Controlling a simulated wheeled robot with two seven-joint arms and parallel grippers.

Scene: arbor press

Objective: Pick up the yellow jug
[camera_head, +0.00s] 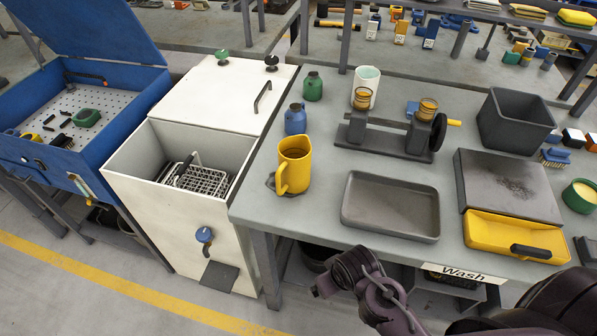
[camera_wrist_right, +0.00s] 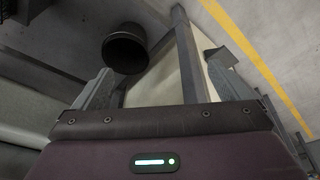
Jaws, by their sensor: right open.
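The yellow jug (camera_head: 296,160) stands upright on the grey workbench (camera_head: 330,215), near its left front corner. Its handle points toward the front left, and a dark ring mark shows on the bench beside its base. My right arm comes in from the lower right in the head view. Its hand is in front of the bench's front edge, below and to the right of the jug, apart from it. In the right wrist view my right gripper (camera_wrist_right: 163,68) has its fingers spread with nothing held between them. The jug is not seen there. My left gripper is not in view.
A grey tray (camera_head: 391,238) lies right of the jug. Blue (camera_head: 295,119) and green (camera_head: 313,87) bottles and a dark fixture (camera_head: 385,138) stand behind it. A white cabinet with a wire basket (camera_head: 203,181) is left. A dark bucket (camera_wrist_right: 125,50) and bench leg show in the wrist view.

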